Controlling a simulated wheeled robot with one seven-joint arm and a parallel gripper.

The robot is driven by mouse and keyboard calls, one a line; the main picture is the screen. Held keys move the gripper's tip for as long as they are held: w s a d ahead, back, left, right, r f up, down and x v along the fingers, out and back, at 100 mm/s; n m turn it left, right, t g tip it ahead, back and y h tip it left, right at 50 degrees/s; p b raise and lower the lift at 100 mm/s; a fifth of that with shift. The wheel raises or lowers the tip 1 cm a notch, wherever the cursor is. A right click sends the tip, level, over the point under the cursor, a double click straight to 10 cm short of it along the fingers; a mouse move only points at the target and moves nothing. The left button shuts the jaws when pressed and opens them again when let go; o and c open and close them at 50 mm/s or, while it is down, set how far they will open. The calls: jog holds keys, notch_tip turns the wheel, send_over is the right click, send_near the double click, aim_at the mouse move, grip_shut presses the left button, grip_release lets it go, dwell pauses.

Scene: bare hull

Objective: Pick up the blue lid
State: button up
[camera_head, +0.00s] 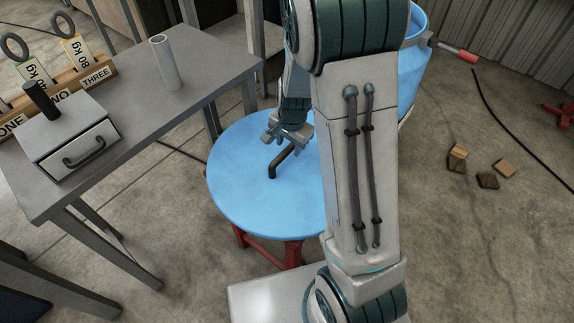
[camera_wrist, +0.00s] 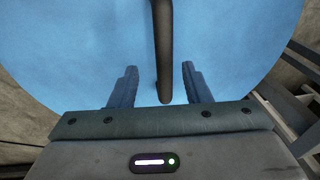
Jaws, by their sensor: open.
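The blue lid (camera_head: 239,196) is a large round disc resting on a red stand, partly hidden behind my arm in the head view. A dark bar handle (camera_head: 282,161) rises from its middle. In the wrist view the blue lid (camera_wrist: 60,50) fills most of the picture, and the dark handle (camera_wrist: 163,55) runs down from the top edge. My gripper (camera_head: 287,134) is just above the lid near the handle. In the wrist view my gripper (camera_wrist: 160,84) has its fingers apart, one on each side of the handle's lower end. I see no clear contact.
A grey table (camera_head: 165,110) at the left holds a drawer box (camera_head: 75,145), a grey cylinder (camera_head: 164,62) and a wooden rack (camera_head: 75,83) with weight tags. A blue barrel (camera_head: 411,75) stands behind my arm. Wood blocks (camera_head: 487,180) lie on open floor at the right.

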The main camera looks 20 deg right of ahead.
aim_at(287, 149)
jog(key=shift+w+f+b, duration=0.15)
jog(key=shift+w+f, duration=0.1)
jog(key=shift+f, duration=0.6)
jog(key=shift+w+f+b, duration=0.15)
jog(key=shift+w+f, duration=0.15)
jog(key=shift+f, duration=0.6)
jog(key=shift+w+f+b, duration=0.15)
jog(key=shift+w+f, duration=0.1)
jog(key=shift+f, duration=0.6)
grip_shut()
jog(key=shift+r, duration=0.1)
